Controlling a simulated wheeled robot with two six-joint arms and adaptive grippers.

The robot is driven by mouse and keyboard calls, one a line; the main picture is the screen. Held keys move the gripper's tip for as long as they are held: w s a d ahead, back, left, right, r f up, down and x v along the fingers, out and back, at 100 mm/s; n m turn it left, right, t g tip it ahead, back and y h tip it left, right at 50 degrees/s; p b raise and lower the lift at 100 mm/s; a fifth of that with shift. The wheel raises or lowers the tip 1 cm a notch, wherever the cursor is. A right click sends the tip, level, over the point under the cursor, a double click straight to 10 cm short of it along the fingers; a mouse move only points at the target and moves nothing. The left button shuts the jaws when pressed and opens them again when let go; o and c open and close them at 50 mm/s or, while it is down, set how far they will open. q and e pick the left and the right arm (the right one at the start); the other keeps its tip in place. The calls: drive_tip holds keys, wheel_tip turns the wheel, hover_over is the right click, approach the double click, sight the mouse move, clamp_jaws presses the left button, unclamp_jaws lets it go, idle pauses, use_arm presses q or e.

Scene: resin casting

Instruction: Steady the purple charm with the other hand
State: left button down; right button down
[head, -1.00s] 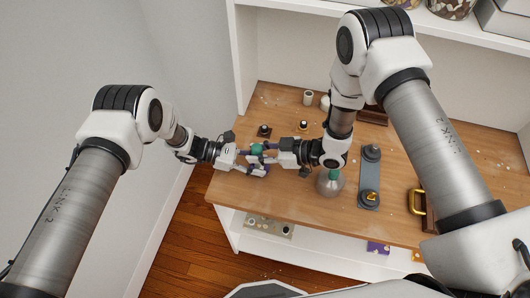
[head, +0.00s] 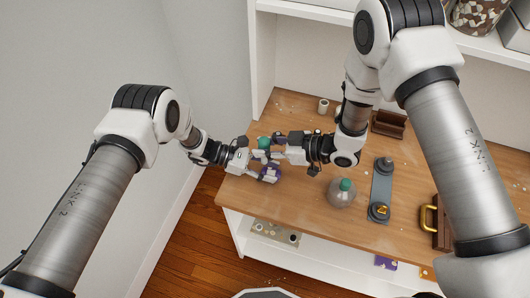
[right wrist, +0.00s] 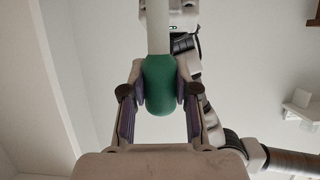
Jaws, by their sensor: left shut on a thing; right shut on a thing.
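My right gripper (head: 276,151) is just above and beside, shut on a green-handled tool (head: 263,143). In the right wrist view, the tool's green bulb (right wrist: 160,84) sits between the purple-padded fingers of my right gripper (right wrist: 163,95). A pale shaft extends from the bulb. The charm cannot be made out there. Whether the two grippers touch is unclear.
The wooden worktop (head: 300,205) is clear in front. A small cup (head: 323,106) stands behind.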

drive_tip(key=shift+r, duration=1.35)
use_arm(q)
drive_tip(key=shift+d, duration=0.1)
use_arm(e)
drive_tip(key=w+a+r, duration=0.3)
drive_tip(key=a+r, duration=0.1)
drive_tip(key=a, duration=0.3)
drive_tip(key=shift+a, duration=0.3)
use_arm(q)
drive_tip(key=c, duration=0.6)
unclamp_jaws()
use_arm(e)
drive_tip(key=shift+d, duration=0.1)
